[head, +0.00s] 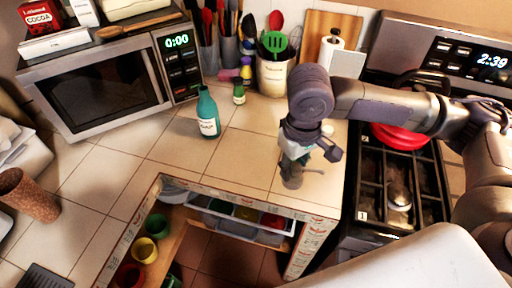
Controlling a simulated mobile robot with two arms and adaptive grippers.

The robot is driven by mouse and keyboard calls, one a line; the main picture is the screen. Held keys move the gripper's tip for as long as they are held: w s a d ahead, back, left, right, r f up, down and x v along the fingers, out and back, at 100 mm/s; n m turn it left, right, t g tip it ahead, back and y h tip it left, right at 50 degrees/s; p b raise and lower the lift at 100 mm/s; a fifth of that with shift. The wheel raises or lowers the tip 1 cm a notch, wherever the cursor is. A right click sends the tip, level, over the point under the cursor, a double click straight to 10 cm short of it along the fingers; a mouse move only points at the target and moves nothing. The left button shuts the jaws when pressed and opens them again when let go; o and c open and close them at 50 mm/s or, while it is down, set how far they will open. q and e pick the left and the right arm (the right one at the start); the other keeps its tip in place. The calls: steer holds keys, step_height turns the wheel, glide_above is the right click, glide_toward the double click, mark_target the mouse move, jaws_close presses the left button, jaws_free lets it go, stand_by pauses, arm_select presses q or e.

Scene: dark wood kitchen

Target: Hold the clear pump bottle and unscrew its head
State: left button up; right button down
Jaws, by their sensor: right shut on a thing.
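My right gripper (305,160) reaches down over the tiled counter and is shut on a small, greyish, see-through thing, which looks like the clear pump bottle (291,171). The fingers and wrist cover much of it, so I cannot make out its pump head. It appears upright, close to the counter's front edge. My left gripper is not in view.
A teal bottle (208,114) with a white label and a small green bottle (239,94) stand on the counter. A microwave (105,83) is at the left, utensil pots (272,76) at the back, and a stove (400,190) with a red pan (402,136) at the right. An open drawer (240,226) is below.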

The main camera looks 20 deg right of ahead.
steer(key=n, duration=0.1)
steer(key=w+n, duration=0.1)
steer(key=n, duration=0.1)
steer(key=shift+w+d+r, duration=0.1)
steer(key=shift+w+d, duration=0.2)
steer(key=shift+d, duration=0.1)
steer(key=w+d+n+p, duration=0.1)
steer(key=w+d+n, duration=0.4)
steer(key=n, duration=0.8)
steer(key=w+a+f, duration=0.2)
steer(key=w+a+f+p, duration=0.1)
steer(key=w+a+f, duration=0.1)
steer(key=w+a, duration=0.1)
steer(key=w+a+f+p, duration=0.1)
steer(key=w+a+f, duration=0.1)
steer(key=a+f, duration=0.1)
steer(key=shift+w+a, duration=0.15)
steer(key=shift+w+a+f+p, duration=0.1)
steer(key=shift+w+f+p, duration=0.1)
steer(key=shift+p, duration=0.1)
step_height(320, 180, down, 3)
steer(key=shift+s+f+p, duration=0.1)
steer(key=shift+p, duration=0.5)
steer(key=shift+f, duration=0.35)
steer(key=shift+f, duration=0.1)
